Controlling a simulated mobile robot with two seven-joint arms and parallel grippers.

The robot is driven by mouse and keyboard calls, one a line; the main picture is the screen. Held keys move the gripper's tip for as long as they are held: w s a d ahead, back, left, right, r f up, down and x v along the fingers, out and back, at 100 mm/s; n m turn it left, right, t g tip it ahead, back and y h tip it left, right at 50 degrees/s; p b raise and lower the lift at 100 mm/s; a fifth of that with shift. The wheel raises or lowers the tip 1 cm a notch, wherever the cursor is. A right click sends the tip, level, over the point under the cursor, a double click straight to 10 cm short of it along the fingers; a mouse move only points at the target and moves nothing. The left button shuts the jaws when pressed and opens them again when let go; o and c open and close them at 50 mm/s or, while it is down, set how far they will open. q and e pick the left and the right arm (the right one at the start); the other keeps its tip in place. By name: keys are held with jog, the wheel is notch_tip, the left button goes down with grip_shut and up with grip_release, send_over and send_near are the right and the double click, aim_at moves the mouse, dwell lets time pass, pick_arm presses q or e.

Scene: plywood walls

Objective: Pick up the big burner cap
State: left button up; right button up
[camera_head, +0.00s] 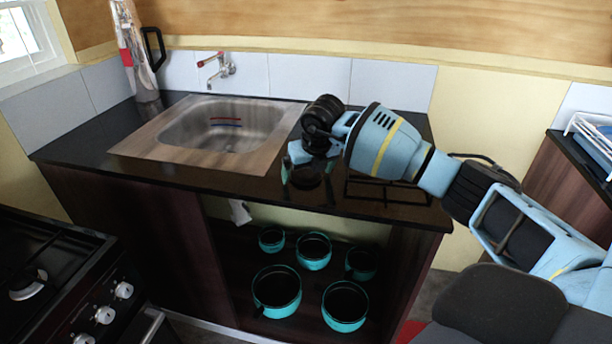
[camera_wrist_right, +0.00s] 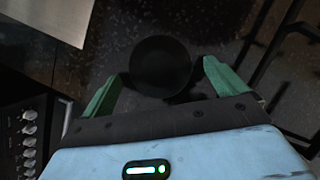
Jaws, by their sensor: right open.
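The big burner cap (camera_wrist_right: 160,62) is a round black disc on the dark speckled counter in the right wrist view. In the head view it shows dimly as a dark round shape (camera_head: 306,178) under my right gripper. My right gripper (camera_wrist_right: 162,76) is open, with one green finger on each side of the cap in the wrist view; I cannot tell if they touch it. In the head view the right gripper (camera_head: 308,170) points down at the counter, right of the sink. My left gripper is in neither view.
A black pan-support grate (camera_head: 388,191) lies right of the gripper. The steel sink (camera_head: 220,125) is to the left, and a steel jug (camera_head: 142,70) stands at the back left. Several teal pots (camera_head: 277,290) sit on the shelf below. A stove (camera_head: 45,275) is at lower left.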

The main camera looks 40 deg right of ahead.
jog(key=c, duration=1.1)
jog(key=shift+r, duration=0.2)
